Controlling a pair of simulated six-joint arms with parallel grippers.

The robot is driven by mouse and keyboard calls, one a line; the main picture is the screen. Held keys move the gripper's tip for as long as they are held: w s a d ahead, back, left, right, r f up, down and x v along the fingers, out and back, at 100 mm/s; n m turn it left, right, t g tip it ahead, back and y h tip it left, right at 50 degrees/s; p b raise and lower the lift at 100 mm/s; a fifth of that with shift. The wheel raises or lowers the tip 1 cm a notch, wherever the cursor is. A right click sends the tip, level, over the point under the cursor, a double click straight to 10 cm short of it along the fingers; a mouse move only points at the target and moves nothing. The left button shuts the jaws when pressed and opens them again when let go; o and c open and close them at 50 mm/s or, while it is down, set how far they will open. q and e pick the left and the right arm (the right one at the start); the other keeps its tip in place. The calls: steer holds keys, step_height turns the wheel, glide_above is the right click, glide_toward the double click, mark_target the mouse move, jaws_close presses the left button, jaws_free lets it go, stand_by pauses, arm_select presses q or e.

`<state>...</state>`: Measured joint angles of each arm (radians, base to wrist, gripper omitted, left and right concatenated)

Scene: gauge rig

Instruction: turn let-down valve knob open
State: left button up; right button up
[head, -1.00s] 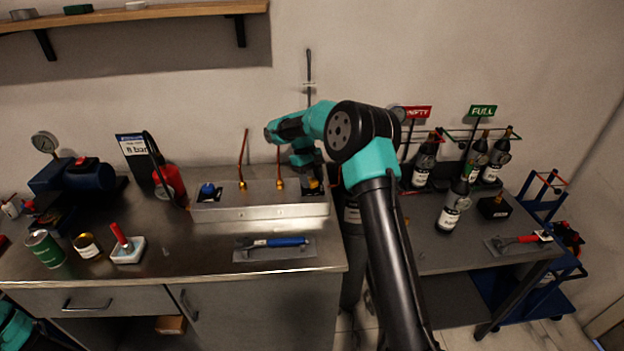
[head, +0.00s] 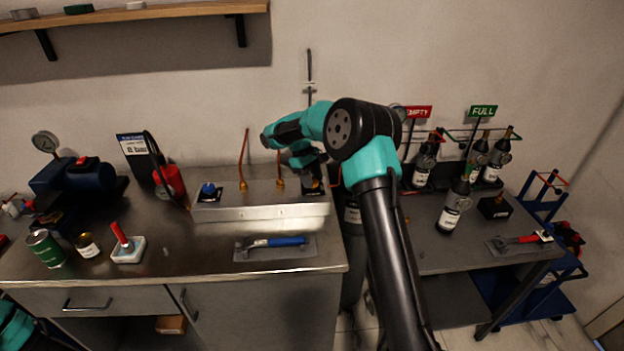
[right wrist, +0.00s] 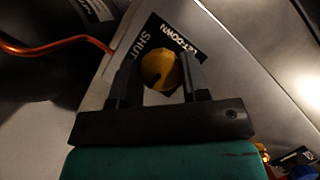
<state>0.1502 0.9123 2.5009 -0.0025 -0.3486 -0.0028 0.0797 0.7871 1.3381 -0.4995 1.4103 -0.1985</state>
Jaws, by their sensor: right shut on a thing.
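The let-down valve knob (right wrist: 161,71) is yellow and shows in the right wrist view, on a black plate (right wrist: 150,38) lettered "LET-DOWN" and "SHUT". My right gripper (right wrist: 160,80) has one finger on each side of the knob and is shut on it. In the head view my right gripper (head: 312,183) is at the right end of the metal manifold box (head: 262,212), and it mostly hides the knob there. Part of my left arm shows at the lower left edge of the head view; its gripper is out of view.
A blue knob (head: 208,190) and copper pipes (head: 243,160) stand on the same box. A blue-handled tool (head: 275,241) lies in front. A red canister (head: 169,181) stands to the left. Bottles (head: 453,205) stand on the right-hand bench.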

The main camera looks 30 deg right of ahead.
steer(key=o, duration=0.9)
steer(key=shift+o, duration=0.2)
steer(key=v, duration=1.7)
steer(key=shift+r, duration=0.2)
